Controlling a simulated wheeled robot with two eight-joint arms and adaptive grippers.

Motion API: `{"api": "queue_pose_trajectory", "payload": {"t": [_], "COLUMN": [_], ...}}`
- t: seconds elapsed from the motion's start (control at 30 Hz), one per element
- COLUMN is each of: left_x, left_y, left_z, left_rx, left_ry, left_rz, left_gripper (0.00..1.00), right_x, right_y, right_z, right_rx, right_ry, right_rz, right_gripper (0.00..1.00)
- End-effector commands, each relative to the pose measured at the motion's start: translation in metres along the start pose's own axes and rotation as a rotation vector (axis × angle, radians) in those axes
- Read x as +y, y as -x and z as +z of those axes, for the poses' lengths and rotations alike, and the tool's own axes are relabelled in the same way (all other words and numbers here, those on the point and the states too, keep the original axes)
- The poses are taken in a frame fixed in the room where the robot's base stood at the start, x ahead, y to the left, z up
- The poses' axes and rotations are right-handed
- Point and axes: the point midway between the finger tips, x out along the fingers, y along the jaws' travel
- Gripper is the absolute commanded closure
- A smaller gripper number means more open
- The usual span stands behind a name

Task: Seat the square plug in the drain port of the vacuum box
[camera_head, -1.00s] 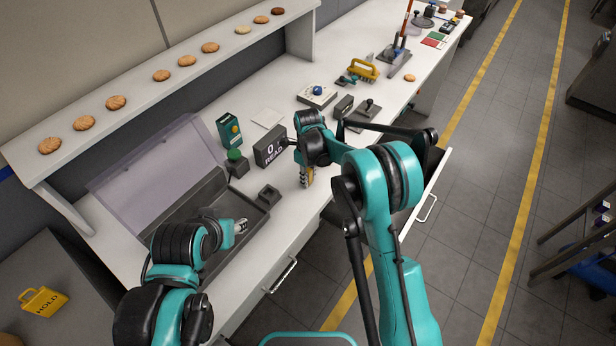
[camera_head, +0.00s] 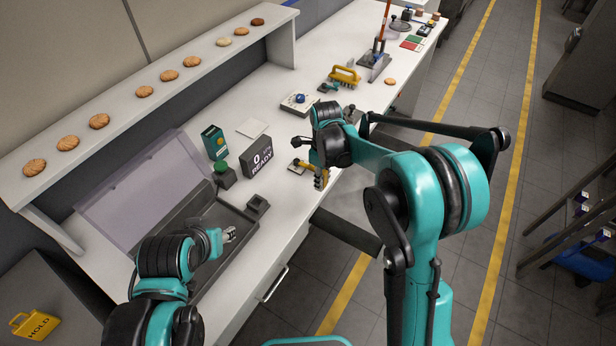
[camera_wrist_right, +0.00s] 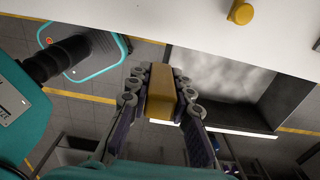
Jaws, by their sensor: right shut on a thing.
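My right gripper (camera_head: 320,182) is shut on an ochre, square-sided block, the square plug (camera_wrist_right: 162,92), in the right wrist view. It holds the plug near the table's front edge, right of the vacuum box. The vacuum box (camera_head: 182,262) is a dark grey tray at the left with its clear lid (camera_head: 150,185) raised. A small dark square fitting with an opening (camera_head: 257,204), which looks like the drain port, is at the box's right end. My left gripper (camera_head: 230,235) hangs over the box; its finger gap is too small to judge.
A yellow piece (camera_head: 298,165) lies by my right gripper; its round knob shows in the wrist view (camera_wrist_right: 241,12). The READY display (camera_head: 258,157) and a green button (camera_head: 224,175) stand behind the fitting. An open drawer (camera_wrist_right: 225,75) juts out below my right gripper.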

Motion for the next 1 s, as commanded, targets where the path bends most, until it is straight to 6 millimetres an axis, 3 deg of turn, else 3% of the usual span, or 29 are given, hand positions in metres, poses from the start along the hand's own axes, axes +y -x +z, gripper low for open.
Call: {"api": "queue_pose_trajectory", "payload": {"t": [0.23, 0.43, 1.0], "left_x": [0.0, 0.0, 0.0], "left_y": [0.001, -0.009, -0.063], "left_z": [-0.001, 0.007, 0.045], "left_rx": [0.0, 0.0, 0.0], "left_ry": [0.0, 0.0, 0.0], "left_rz": [0.0, 0.0, 0.0], "left_gripper": [0.6, 0.6, 0.6], "right_x": [0.0, 0.001, 0.014], "right_y": [0.007, -0.009, -0.1], "right_z": [-0.014, -0.026, -0.099], "right_rx": [0.0, 0.0, 0.0], "right_ry": [0.007, 0.183, 1.447], "right_rz": [0.0, 0.0, 0.0], "right_gripper": [1.0, 1.0, 1.0]}}
